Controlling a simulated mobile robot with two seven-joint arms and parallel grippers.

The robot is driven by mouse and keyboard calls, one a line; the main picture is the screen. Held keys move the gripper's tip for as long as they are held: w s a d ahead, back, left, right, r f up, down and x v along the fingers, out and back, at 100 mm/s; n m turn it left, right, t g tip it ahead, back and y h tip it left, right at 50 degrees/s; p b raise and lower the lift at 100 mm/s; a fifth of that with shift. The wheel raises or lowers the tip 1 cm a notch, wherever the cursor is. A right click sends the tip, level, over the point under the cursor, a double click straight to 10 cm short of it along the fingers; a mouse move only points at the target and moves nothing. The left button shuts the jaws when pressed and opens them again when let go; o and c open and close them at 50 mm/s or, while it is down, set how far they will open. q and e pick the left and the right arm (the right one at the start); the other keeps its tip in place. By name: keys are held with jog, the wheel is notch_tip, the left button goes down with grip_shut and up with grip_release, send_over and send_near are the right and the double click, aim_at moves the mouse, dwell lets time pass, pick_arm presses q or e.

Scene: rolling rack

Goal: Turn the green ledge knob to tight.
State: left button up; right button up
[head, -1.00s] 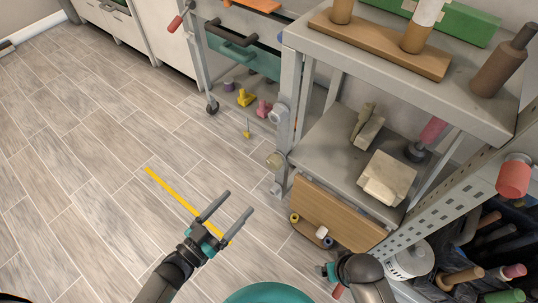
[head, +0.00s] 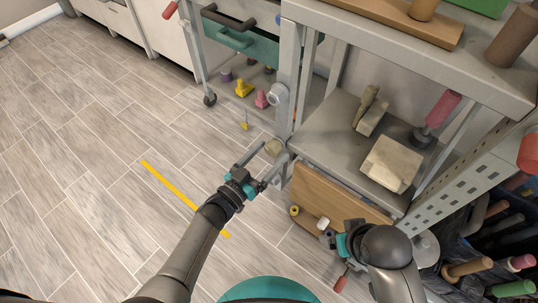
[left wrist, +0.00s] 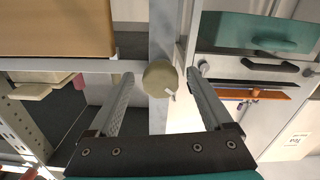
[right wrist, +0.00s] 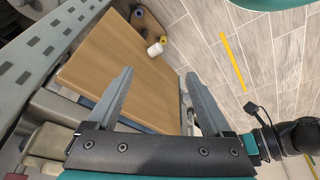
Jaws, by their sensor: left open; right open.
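A round olive-green knob (head: 272,147) sits on the rack's front left post, near the lower shelf. In the left wrist view the knob (left wrist: 160,78) shows face-on between the fingertips, with a small white mark at its lower right edge. My left gripper (head: 275,151) is open, its fingertips on either side of the knob; a gap shows on each side in the left wrist view. Any tight marking is too small to read. My right gripper (right wrist: 160,76) is open and empty near the wooden panel (right wrist: 135,70) below the lower shelf.
A grey knob (head: 278,95) is higher on the same post. The lower shelf (head: 325,137) holds pale blocks (head: 391,164). A teal drawer (head: 240,40) stands behind. The floor at left is clear, with a yellow strip (head: 170,185).

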pick_arm(q)
jog(key=shift+w+d, duration=0.1)
grip_shut()
dwell(0.8)
